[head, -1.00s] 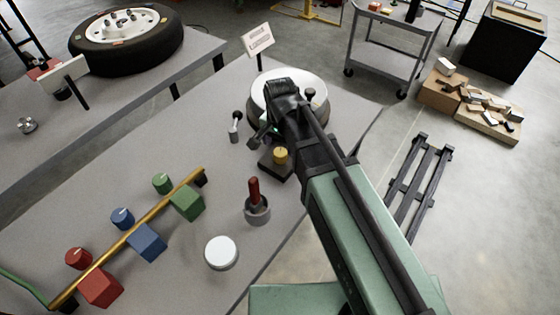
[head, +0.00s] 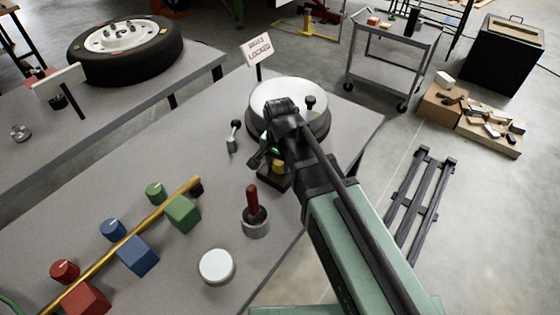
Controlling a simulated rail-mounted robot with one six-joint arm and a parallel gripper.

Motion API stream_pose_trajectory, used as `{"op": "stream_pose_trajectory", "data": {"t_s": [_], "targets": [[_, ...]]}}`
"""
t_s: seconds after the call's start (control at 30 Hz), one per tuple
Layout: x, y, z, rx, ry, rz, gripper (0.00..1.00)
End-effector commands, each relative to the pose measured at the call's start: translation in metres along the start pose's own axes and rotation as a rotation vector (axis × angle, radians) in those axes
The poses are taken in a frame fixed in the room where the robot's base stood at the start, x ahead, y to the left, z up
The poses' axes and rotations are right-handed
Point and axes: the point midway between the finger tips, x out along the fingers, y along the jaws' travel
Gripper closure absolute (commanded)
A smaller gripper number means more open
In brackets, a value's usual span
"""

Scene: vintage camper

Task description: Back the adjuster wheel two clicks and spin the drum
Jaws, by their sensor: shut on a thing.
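The brake drum (head: 275,95) is a pale round disc on a dark base at the far right end of the bench, with a small black knob (head: 311,101) standing on it. A yellow wheel (head: 278,167), seemingly the adjuster wheel, sits on a dark block in front of the drum. My gripper (head: 265,157) points down at that wheel, with its fingers shut on it as far as I can tell. The gripper partly hides the wheel and drum, and the exact contact is hidden. A sign (head: 257,48) behind the drum reads "BRAKE LOCKED".
A small black-topped lever (head: 233,136) stands left of my gripper. A red-handled tool (head: 253,203) stands in a grey cup, near a white round disc (head: 217,266). A brass bar (head: 125,238) with coloured blocks and knobs lies at left. A tyre (head: 125,50) rests on another bench.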

Motion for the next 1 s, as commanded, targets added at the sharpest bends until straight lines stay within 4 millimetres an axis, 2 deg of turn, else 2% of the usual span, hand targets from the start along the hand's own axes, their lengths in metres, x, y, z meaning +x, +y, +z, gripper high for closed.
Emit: {"op": "stream_pose_trajectory", "data": {"t_s": [0.37, 1.0], "targets": [[0.0001, 0.0001, 0.0001, -0.148, 0.000, 0.000, 0.78], [0.0002, 0.0002, 0.0001, -0.728, 0.000, 0.000, 0.78]]}}
